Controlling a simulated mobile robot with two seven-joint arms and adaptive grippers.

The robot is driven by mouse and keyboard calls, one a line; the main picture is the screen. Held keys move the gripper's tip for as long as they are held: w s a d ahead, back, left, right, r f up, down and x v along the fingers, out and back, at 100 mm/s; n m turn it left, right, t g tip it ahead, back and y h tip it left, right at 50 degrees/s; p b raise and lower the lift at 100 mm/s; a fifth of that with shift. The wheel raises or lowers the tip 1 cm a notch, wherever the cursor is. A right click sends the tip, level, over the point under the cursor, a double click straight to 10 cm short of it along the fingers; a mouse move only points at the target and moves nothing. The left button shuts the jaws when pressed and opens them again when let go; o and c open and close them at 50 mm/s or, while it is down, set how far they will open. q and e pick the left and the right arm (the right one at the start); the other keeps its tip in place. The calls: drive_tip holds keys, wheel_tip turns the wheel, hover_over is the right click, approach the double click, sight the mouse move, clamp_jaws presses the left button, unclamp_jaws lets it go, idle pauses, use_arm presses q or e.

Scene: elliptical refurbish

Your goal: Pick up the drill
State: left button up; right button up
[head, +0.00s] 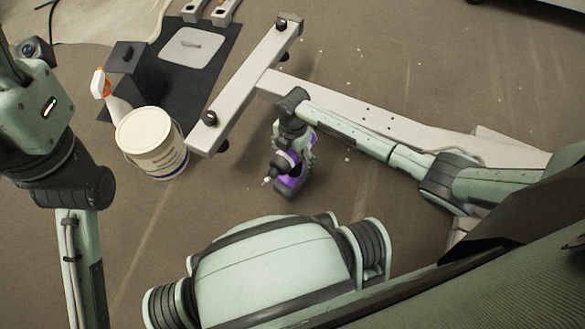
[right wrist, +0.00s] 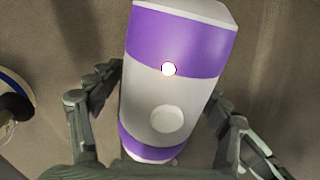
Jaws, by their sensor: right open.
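The drill (head: 293,181), purple with dark parts, is on the floor below the grey metal stand. In the right wrist view a white and purple body, which I take to be the drill (right wrist: 172,45), fills the middle of the picture. My right gripper (head: 285,158) is over the drill and partly hides it. In the right wrist view the fingers of this gripper (right wrist: 160,88) are spread, one on each side of the body, with floor showing beside them. I cannot tell whether they touch it. My left arm shows at the left, but its gripper is not in view.
A white lidded bucket (head: 150,140) stands left of the drill, with a spray bottle (head: 108,95) behind it. A dark mat (head: 205,62) lies behind. The grey metal stand (head: 245,85) runs close behind the drill. Floor to the left front is clear.

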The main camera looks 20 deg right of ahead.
drive_tip(key=shift+c, duration=0.3)
clamp_jaws()
drive_tip(key=shift+w+a, duration=0.1)
idle(0.4)
